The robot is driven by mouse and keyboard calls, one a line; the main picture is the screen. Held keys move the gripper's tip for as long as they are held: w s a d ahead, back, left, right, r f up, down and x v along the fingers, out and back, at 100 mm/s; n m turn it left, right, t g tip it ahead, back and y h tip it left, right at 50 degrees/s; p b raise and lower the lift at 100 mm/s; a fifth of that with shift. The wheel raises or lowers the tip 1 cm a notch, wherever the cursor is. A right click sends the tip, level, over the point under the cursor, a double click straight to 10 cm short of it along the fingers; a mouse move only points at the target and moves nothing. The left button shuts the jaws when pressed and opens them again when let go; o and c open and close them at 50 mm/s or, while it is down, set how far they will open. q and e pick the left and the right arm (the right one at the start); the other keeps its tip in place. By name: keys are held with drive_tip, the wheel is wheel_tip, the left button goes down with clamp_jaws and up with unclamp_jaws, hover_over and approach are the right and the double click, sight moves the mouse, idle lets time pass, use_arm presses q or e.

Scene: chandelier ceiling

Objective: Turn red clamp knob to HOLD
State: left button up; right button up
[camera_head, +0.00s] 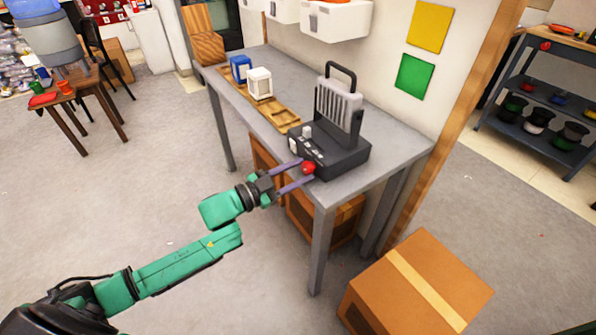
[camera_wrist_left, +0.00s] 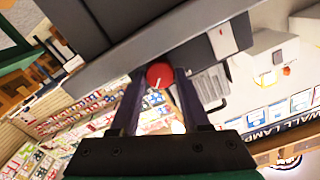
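The red clamp knob (camera_head: 308,168) sits on the front side of a dark grey device (camera_head: 340,158) with a ribbed upright part and a black handle, at the table's near right end. In the left wrist view the knob (camera_wrist_left: 160,75) shows a short pale pointer line, tilted. My left gripper (camera_head: 307,171) points at the knob, one finger on each side of it. The fingers look spread apart; contact with the knob cannot be made out. A HOLD mark is not readable. My right gripper is not in view.
The grey table (camera_head: 390,146) stands against the wall. A wooden tray (camera_head: 284,118), a white item (camera_head: 259,83) and a blue item (camera_head: 240,68) lie behind the device. A cardboard box (camera_head: 418,287) stands on the floor at right.

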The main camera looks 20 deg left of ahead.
use_arm(q)
drive_tip(key=o, duration=0.3)
drive_tip(key=shift+a, duration=0.1)
drive_tip(key=shift+s+a+f, duration=0.1)
drive_tip(key=shift+s+a, duration=0.1)
drive_tip(key=shift+s, duration=0.1)
drive_tip(key=p+v, duration=0.2)
drive_tip(key=v, duration=1.1)
drive_tip(key=shift+s+a, duration=0.15)
drive_tip(key=shift+s, duration=0.15)
